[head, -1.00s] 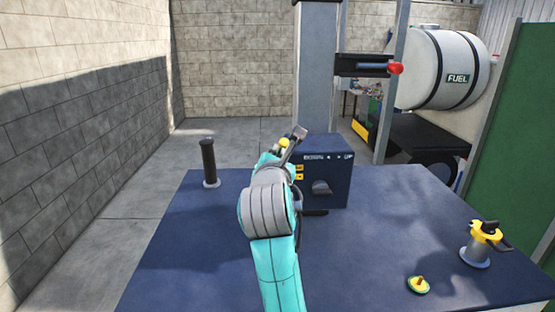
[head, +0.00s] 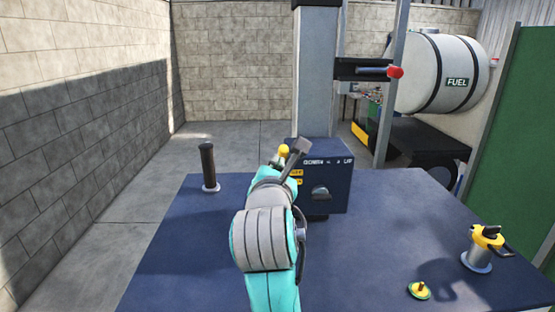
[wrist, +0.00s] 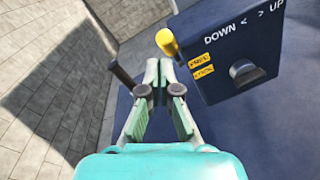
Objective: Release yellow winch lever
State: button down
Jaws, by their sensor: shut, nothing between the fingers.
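The yellow winch lever end (head: 283,150) shows at the upper left side of the dark blue winch box (head: 335,176). In the wrist view the lever's yellow grip (wrist: 166,42) sticks out beside the box (wrist: 228,22), above the yellow labels, which seem to read FREE and LOCK (wrist: 202,60). My gripper (wrist: 158,68) is shut and empty.
A dark knob (head: 320,193) sits on the box front under DOWN and UP. A black post (head: 208,166) stands left on the blue deck (head: 385,250). A yellow-topped fitting (head: 478,248) and small yellow-green cap (head: 419,291) are at right. The deck's middle right is clear.

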jog(key=s, duration=0.6)
jog(key=shift+s+a, duration=0.3)
jog(key=shift+a, duration=0.1)
jog(key=shift+f, duration=0.15)
